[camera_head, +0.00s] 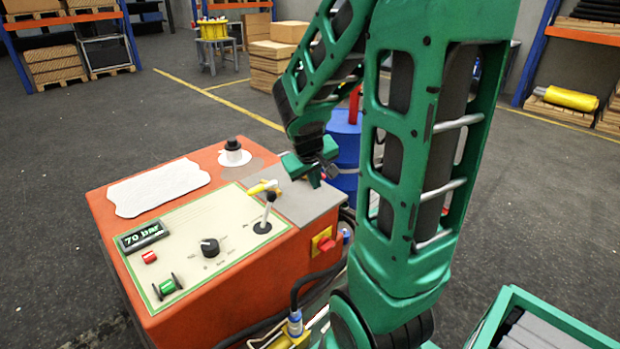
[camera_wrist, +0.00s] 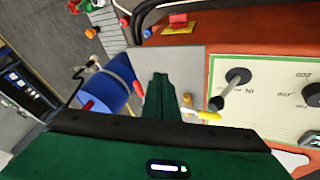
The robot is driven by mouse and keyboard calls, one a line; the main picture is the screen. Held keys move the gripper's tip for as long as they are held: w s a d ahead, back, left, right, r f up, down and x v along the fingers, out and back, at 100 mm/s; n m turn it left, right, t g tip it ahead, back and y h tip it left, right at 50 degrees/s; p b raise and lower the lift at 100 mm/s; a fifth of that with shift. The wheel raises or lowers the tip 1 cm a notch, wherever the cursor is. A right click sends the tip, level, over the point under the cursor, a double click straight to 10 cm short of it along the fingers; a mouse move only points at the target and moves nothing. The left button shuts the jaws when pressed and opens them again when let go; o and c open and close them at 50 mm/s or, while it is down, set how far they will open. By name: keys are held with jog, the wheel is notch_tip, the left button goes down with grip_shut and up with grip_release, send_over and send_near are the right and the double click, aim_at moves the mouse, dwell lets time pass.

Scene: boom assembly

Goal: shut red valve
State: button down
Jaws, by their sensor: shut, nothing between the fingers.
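I cannot tell for certain which red part is the valve. A red handle on a yellow plate (camera_head: 324,241) is on the orange machine's side; it also shows at the top of the wrist view (camera_wrist: 178,24). A red curved part (camera_head: 355,103) stands on the blue drum (camera_head: 343,143), and a red part (camera_wrist: 87,105) shows on the drum in the wrist view. My gripper (camera_head: 318,175) is shut and empty, over the grey plate at the machine's corner. Its fingers (camera_wrist: 158,90) point up the wrist view, between the drum and a yellow-handled lever (camera_wrist: 207,116).
The orange machine (camera_head: 235,312) carries a panel with a black-knobbed lever (camera_head: 267,212), a dial (camera_head: 210,247) and a display. A white-based black knob (camera_head: 233,152) stands at its back. Cables run beside it. A green-edged crate (camera_head: 497,317) is at lower right.

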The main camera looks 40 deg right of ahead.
jog(key=w+d+f+n+t+h, duration=0.1)
jog(key=w+d+f+n+t, duration=0.1)
jog(key=w, duration=0.6)
jog(key=shift+f, duration=0.3)
jog(key=x, duration=0.9)
jog(key=shift+w+d+f, duration=0.1)
jog(key=shift+d+f, duration=0.1)
jog(key=shift+f, duration=0.05)
jog(key=shift+d+r, duration=0.2)
jog(key=shift+d, duration=0.9)
jog(key=shift+w+d+r, duration=0.1)
jog(key=shift+d+r, duration=0.05)
jog(key=shift+d, duration=0.75)
jog(key=shift+a, duration=0.15)
